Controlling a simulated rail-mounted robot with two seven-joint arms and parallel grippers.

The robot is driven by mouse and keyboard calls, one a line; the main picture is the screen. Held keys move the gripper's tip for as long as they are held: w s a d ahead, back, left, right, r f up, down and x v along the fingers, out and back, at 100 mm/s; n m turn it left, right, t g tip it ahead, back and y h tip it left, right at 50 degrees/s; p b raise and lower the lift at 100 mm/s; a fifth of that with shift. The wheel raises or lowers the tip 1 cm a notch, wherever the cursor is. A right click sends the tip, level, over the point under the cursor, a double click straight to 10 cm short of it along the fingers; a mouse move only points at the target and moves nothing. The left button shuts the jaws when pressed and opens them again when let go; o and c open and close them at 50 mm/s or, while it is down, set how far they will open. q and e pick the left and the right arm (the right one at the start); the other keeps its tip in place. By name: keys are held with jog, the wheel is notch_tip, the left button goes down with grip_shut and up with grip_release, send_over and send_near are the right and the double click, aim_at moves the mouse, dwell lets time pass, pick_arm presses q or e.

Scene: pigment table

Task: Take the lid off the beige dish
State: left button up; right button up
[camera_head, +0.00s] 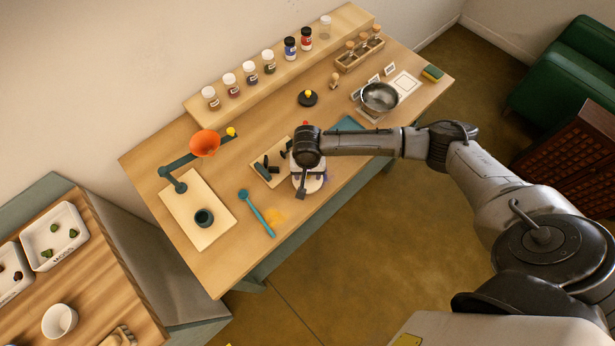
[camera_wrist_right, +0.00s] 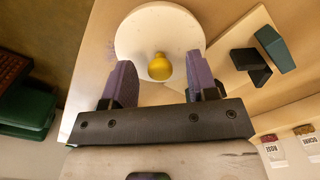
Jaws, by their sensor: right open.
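The beige dish, seen from above as a round pale lid (camera_wrist_right: 140,35) with a yellow knob (camera_wrist_right: 158,67), fills the top middle of the right wrist view. In the head view its pale edge (camera_head: 315,184) shows near the table's front edge, partly hidden under my right arm. The lid covers the dish, so its inside is hidden. My right gripper (camera_wrist_right: 158,62) is open, with its two purple-grey fingers apart on either side of the knob. It holds nothing. I cannot tell the height of the fingertips over the lid. My left gripper is not in view.
A board (camera_head: 262,171) with dark blocks lies just left of the dish. A teal spoon (camera_head: 256,212) and yellow powder (camera_head: 275,216) lie nearer the front left.

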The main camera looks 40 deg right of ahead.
jog(key=shift+f, duration=0.5)
jog(key=shift+c, duration=0.4)
grip_shut()
